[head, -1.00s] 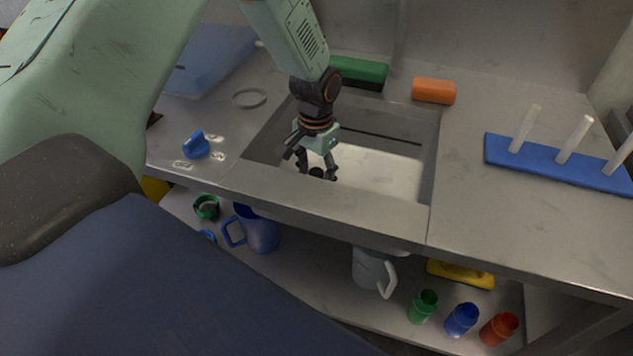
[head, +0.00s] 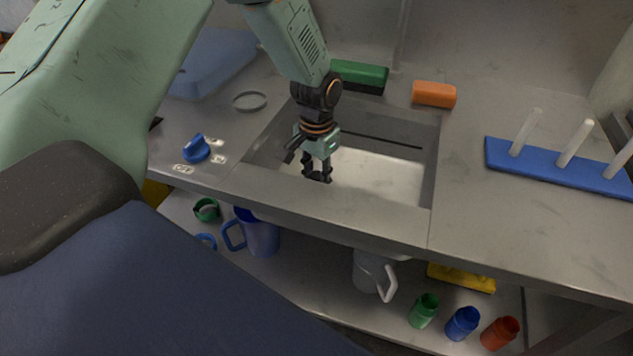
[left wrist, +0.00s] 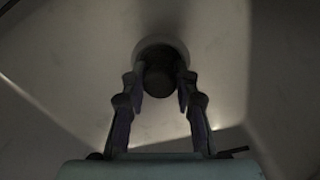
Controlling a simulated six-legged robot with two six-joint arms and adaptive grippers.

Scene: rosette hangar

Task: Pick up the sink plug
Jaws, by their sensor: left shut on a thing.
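My left gripper (head: 317,176) reaches down into the sink basin (head: 385,176) in the head view. Its fingers are shut on the sink plug, a small dark round piece that the fingers mostly hide in that view. In the left wrist view the dark plug (left wrist: 159,82) sits between the fingertips of my left gripper (left wrist: 159,92), in front of the round drain recess (left wrist: 160,48). I cannot tell whether the plug is clear of the drain. My right gripper is not in view.
The counter holds a green block (head: 358,75), an orange block (head: 434,94), a grey ring (head: 249,100), a blue knob (head: 196,148) and a blue peg rack (head: 560,167). Jugs and coloured cups stand on the shelf below. The sink's front rim (head: 325,208) is close to the gripper.

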